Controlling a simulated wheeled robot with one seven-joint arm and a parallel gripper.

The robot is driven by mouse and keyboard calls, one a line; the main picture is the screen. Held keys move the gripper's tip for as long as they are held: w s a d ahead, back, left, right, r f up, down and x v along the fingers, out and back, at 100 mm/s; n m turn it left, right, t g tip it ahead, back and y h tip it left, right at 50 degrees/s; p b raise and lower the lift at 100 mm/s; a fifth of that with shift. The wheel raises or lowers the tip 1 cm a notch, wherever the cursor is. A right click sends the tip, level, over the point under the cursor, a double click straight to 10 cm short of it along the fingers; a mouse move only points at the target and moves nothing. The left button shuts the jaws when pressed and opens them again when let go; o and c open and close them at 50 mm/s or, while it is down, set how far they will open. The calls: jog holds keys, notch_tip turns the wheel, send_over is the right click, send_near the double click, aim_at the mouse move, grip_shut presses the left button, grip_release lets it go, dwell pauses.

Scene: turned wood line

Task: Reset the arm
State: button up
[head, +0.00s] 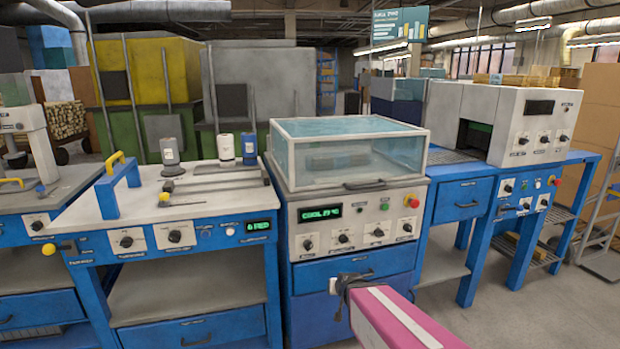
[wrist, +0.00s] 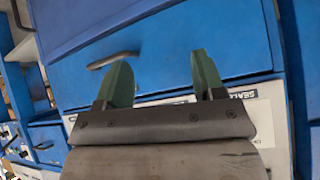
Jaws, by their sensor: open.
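My gripper (head: 347,281) is at the lower middle of the head view, at the end of my pink and white arm. It is in front of the blue drawers of the machine with the glass cover. In the wrist view my gripper (wrist: 163,77) shows two dark green fingers spread apart with nothing between them. Beyond the fingers is a blue drawer front (wrist: 160,40) with a grey handle (wrist: 113,60). I cannot tell how far the fingertips are from it.
The machine with a clear glass cover (head: 348,150) stands straight ahead. A workbench (head: 140,205) with bottles is on the left. A white tunnel machine (head: 530,125) sits on a blue bench at the right. Open floor (head: 545,310) shows at the lower right, with a hand truck (head: 605,235) at the edge.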

jog(key=s+d+r+g+h, duration=0.1)
jog(key=s+d+r+g, duration=0.1)
jog(key=s+d+g, duration=0.6)
jog(key=shift+s+d+r+g, duration=0.2)
jog(key=shift+s+g, duration=0.1)
jog(key=shift+s, duration=0.85)
